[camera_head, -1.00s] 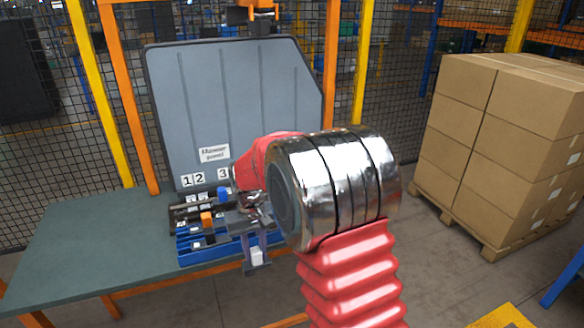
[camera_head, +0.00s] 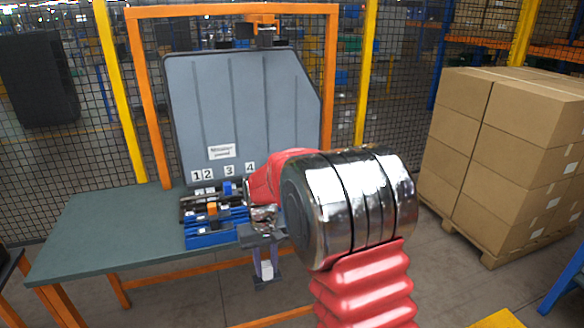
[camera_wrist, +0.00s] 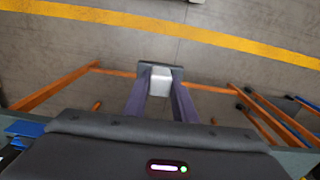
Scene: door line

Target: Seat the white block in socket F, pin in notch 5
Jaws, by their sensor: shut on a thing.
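The white block (camera_head: 267,270) is held low between the fingers of my gripper (camera_head: 265,274), in front of the table's front edge and over the floor. The wrist view also shows the white block (camera_wrist: 160,82) between the two purple-grey fingers of my gripper (camera_wrist: 160,88). I cannot make out its pin. A blue fixture (camera_head: 212,239) with dark slots stands on the table, left of my gripper. It carries an orange block (camera_head: 212,208) and a blue block (camera_head: 227,188). My arm hides the table to its right. I cannot make out socket F or notch 5.
The green-grey table (camera_head: 110,235) has free room at left. A grey panel (camera_head: 240,105) with number cards (camera_head: 203,174) stands behind the fixture, inside an orange frame (camera_head: 135,100). Stacked cartons (camera_head: 500,150) stand at right. The floor below my gripper shows a yellow line (camera_wrist: 200,33).

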